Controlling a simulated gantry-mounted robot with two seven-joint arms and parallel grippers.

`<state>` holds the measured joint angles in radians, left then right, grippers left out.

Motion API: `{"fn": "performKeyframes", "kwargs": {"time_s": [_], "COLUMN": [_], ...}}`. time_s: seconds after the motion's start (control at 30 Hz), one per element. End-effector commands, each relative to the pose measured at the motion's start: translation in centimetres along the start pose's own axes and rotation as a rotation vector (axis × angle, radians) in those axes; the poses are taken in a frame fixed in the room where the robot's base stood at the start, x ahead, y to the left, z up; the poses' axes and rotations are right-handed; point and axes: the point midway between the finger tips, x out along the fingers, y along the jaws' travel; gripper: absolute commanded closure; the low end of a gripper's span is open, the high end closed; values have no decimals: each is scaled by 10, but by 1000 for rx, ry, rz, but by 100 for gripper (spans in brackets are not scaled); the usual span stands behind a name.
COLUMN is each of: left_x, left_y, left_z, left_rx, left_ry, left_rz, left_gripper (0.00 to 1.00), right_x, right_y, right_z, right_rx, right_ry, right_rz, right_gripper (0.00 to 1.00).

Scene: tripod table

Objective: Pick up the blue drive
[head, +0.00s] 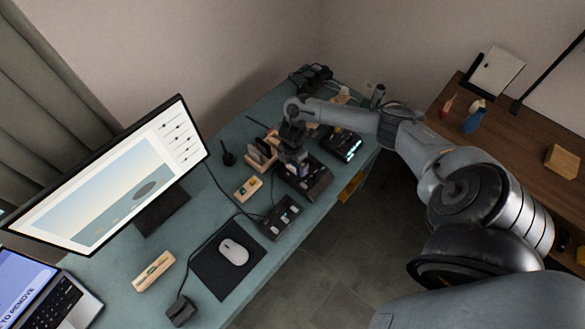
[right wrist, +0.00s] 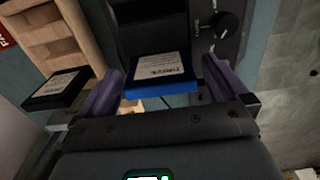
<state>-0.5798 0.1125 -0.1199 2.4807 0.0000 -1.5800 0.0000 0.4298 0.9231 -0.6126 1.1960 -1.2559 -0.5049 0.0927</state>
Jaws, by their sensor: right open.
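The blue drive (right wrist: 160,90), with a pale printed label and a bright blue edge, shows in the right wrist view between the two purple fingers of my right gripper (right wrist: 163,84). The fingers are open, one on each side, with a gap showing at least on the right. The drive sits at a dark device with a round knob (right wrist: 222,26). In the head view my right gripper (head: 293,155) is over the dark device (head: 305,180) on the teal table, and I cannot make out the drive there. My left gripper is not in view.
A black drive (right wrist: 58,88) lies left of the fingers beside a wooden rack (right wrist: 50,35). On the table (head: 215,190) are a small button box (head: 281,217), a device with lit indicators (head: 342,144), a mouse (head: 233,252) and a monitor (head: 125,185).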

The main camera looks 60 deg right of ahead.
Motion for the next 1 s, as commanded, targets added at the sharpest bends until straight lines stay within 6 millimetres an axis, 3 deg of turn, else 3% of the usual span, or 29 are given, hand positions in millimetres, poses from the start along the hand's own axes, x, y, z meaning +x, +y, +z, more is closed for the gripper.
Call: {"fn": "performKeyframes", "kwargs": {"time_s": [0.17,0.57,1.0], "left_x": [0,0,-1], "left_y": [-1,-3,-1], "left_z": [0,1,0], "left_rx": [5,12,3], "left_ry": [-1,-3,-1], "left_rz": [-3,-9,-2], "left_gripper": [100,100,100], "right_x": [0,-1,-9], "right_y": [0,0,1], "right_z": [0,0,0], "right_rx": [0,0,0], "right_ry": [0,0,1], "right_rz": [0,1,4], "right_gripper": [2,61,61]}}
